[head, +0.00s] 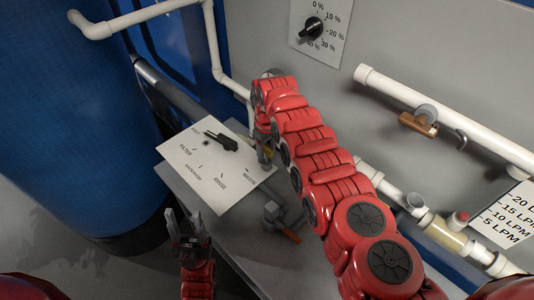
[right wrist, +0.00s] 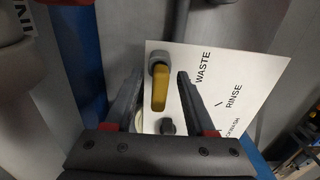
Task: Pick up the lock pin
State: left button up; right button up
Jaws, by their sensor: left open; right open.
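A yellow piece (right wrist: 160,88) with a dark grey rounded end, most likely the lock pin, shows in the right wrist view between the fingers of my right gripper (right wrist: 159,78). The fingers are apart, one on each side of it, and I see no clear contact. In the head view my right gripper (head: 265,152) points down at the right edge of the white selector plate (head: 203,178); only a sliver of yellow shows there, the rest hidden. My left gripper (head: 186,226) is open and empty, in front of the plate's lower left.
A black selector handle (head: 222,141) lies on the plate. White pipes (head: 450,125) run along the right wall, and a blue tank (head: 80,110) stands at left.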

jog(key=shift+w+f, duration=0.1)
jog(key=shift+f, duration=0.1)
grip_shut()
dwell(0.4)
